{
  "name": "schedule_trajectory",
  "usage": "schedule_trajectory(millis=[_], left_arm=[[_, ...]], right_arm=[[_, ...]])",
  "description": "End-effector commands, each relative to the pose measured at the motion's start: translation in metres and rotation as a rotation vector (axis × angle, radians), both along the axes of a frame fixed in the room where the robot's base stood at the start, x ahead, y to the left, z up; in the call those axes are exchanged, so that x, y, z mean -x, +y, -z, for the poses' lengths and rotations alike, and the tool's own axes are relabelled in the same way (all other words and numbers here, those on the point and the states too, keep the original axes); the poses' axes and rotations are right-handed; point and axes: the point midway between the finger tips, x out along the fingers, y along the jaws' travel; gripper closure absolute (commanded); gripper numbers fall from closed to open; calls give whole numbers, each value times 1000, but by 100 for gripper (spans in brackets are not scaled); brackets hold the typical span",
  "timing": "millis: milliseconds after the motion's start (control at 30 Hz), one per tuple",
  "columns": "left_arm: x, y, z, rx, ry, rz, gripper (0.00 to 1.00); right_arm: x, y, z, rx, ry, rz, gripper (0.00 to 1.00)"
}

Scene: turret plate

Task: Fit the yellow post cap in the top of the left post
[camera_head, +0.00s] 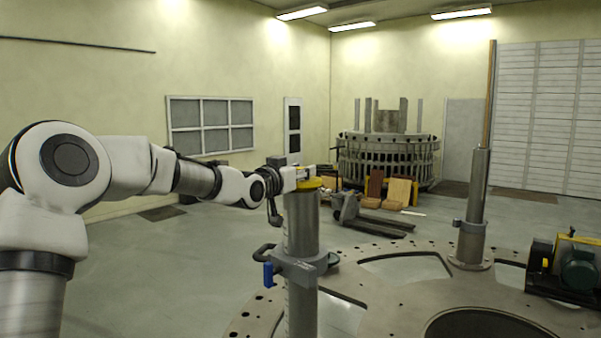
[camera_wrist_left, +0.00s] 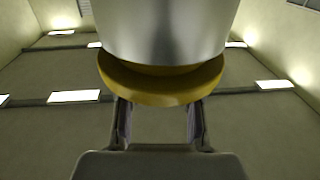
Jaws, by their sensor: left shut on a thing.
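The left post (camera_head: 301,228) is a grey metal cylinder standing on the turret plate, with a clamp collar around it. The yellow post cap (camera_head: 309,184) is at the top of this post. My left gripper (camera_head: 303,174) is at the post top, shut on the cap. In the left wrist view the cap's round yellow flange (camera_wrist_left: 160,88) is between the fingertips (camera_wrist_left: 159,112), up against the end of the silver post (camera_wrist_left: 165,30). I cannot tell whether the cap is fully seated. My right gripper is not in view.
The turret plate (camera_head: 390,288) has large openings. A second post (camera_head: 474,200) with a wooden pole stands at the right, near a green and yellow machine (camera_head: 577,268). The collar's blue handle (camera_head: 268,275) sticks out left. A pallet jack (camera_head: 365,220) and boards stand behind.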

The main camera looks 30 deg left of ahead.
Motion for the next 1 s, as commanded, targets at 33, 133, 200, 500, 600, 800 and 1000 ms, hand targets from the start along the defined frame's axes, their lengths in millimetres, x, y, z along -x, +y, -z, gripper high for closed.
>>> schedule_trajectory(millis=[33, 133, 200, 500, 600, 800, 1000], left_arm=[[0, 0, -1, 0, -1, 0, 100], [0, 0, 0, 0, -1, 0, 100], [0, 0, 1, 0, -1, 0, 100], [0, 0, 7, 0, -2, 0, 100], [0, 0, 9, 0, -2, 0, 100], [0, 0, 10, 0, -2, 0, 54], [0, 0, 11, 0, 0, 0, 54]], right_arm=[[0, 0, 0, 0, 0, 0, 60], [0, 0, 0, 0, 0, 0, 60], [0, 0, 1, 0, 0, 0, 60], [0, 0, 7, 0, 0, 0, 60], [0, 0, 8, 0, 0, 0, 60], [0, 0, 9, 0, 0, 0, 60], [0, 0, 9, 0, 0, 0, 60]])
